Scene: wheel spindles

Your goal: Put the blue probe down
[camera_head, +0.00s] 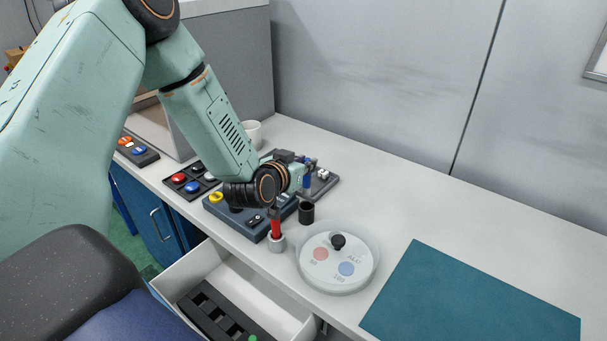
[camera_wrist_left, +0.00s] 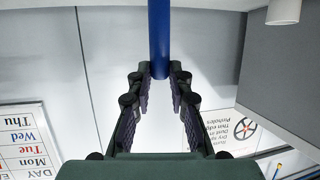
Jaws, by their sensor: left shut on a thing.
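The blue probe (camera_head: 307,176) is upright in the head view, at the far side of the device boxes. My left gripper (camera_head: 299,175) is shut on it; the forearm and wrist hide part of the gripper. In the left wrist view the blue probe (camera_wrist_left: 158,42) stands between the fingertips (camera_wrist_left: 160,80). Its lower end is hard to make out in the head view, so I cannot tell whether it touches anything below. A black cup (camera_head: 306,213) stands nearer the front, apart from the probe. My right gripper is not in view.
A red probe (camera_head: 276,226) stands in a grey holder (camera_head: 277,244). Beside it are a round lidded dish (camera_head: 338,283) and a dark box with a yellow knob (camera_head: 216,198). An open drawer (camera_head: 290,315) juts out in front. A teal mat (camera_head: 470,300) lies bare at right.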

